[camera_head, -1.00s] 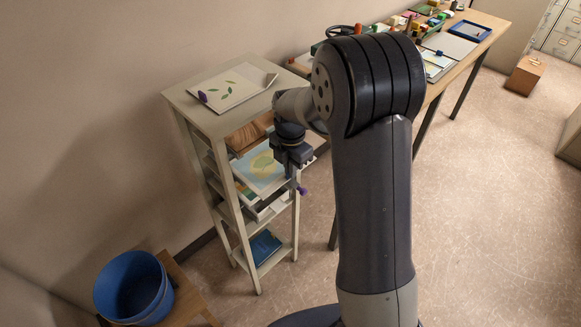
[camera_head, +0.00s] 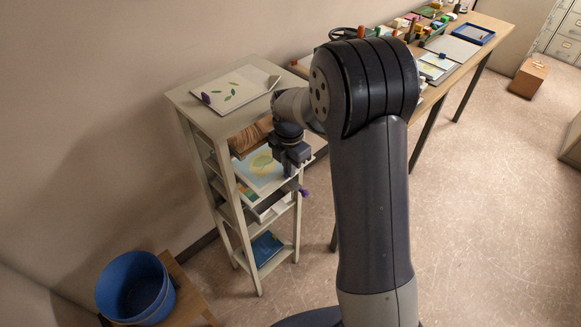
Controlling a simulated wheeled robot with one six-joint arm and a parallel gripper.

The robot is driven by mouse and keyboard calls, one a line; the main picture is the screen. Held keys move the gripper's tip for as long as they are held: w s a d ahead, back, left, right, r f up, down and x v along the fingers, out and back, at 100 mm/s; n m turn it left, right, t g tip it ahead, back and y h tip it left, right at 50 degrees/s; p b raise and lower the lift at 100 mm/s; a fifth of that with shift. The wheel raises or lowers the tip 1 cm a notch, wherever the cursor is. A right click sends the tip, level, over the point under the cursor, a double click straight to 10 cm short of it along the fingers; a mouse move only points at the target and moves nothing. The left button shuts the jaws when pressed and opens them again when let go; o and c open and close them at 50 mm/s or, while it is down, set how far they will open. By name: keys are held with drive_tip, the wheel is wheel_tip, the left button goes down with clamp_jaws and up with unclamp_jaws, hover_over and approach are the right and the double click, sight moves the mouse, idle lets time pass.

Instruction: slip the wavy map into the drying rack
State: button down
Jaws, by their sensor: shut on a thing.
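The drying rack (camera_head: 242,240) is a tall, pale, open-sided shelf stand against the wall. The map (camera_head: 258,182), a pale blue sheet with a yellow patch, lies at one of its upper levels, mostly between the posts, with its right edge sticking out. My gripper (camera_head: 291,168) is shut on the map at that right edge. The fingertips are small and partly hidden by the gripper body. Whether the sheet touches the shelf under it cannot be told.
A leaf-print board (camera_head: 235,90) with a purple knob lies on the rack's top. Below the map is another level with a purple knob (camera_head: 304,193) sticking out, and a blue item (camera_head: 262,248) lower down. A blue bucket (camera_head: 135,287) stands left. A cluttered table (camera_head: 468,53) is behind.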

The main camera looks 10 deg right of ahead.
drive_tip(key=c, duration=1.5)
unclamp_jaws()
drive_tip(key=shift+r, duration=0.1)
drive_tip(key=shift+r+p, duration=2.4)
drive_tip(key=shift+r, duration=1)
wheel_tip(320, 180, up, 11)
drive_tip(key=b, duration=0.2)
